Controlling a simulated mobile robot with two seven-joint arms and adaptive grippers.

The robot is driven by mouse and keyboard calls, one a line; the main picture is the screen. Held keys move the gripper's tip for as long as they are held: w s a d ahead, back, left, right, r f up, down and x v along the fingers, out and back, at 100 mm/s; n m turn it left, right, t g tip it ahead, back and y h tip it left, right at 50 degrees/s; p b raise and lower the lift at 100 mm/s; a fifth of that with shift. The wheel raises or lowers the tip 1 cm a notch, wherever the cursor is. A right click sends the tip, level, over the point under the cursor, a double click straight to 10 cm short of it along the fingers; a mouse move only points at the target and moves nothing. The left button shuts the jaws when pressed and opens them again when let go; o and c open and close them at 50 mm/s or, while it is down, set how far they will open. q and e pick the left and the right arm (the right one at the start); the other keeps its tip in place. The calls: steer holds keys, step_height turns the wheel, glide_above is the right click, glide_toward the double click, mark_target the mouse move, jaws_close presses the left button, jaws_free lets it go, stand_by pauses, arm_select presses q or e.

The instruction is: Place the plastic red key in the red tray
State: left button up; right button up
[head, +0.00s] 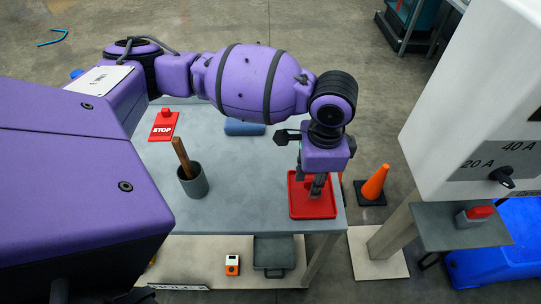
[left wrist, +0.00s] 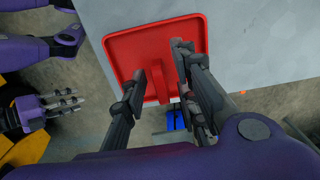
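The red tray (head: 313,212) sits on the right end of the grey table; it also shows in the left wrist view (left wrist: 120,48). My left gripper (head: 318,192) points down over the tray. In the left wrist view its two fingers (left wrist: 163,66) are apart. The red plastic key (left wrist: 154,72) lies in the tray, seen between and below the fingers, with no clear contact; its lower part is partly hidden. In the head view it is hard to tell from the tray. A second gripper, apparently my right (left wrist: 65,103), shows at the left, away from the tray; its finger gap is unclear.
A grey pot (head: 193,184) with a wooden handle, a red STOP sign (head: 163,127) and a blue roll (head: 244,127) stand on the table (head: 250,200). An orange cone (head: 374,184) and a white electrical cabinet (head: 470,95) are to the right. The table's middle is clear.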

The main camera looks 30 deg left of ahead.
arm_select(q)
steer(key=shift+r, duration=0.1)
steer(key=shift+r, duration=0.25)
step_height(320, 180, up, 12)
steer(key=p, duration=0.1)
steer(key=shift+f, duration=0.2)
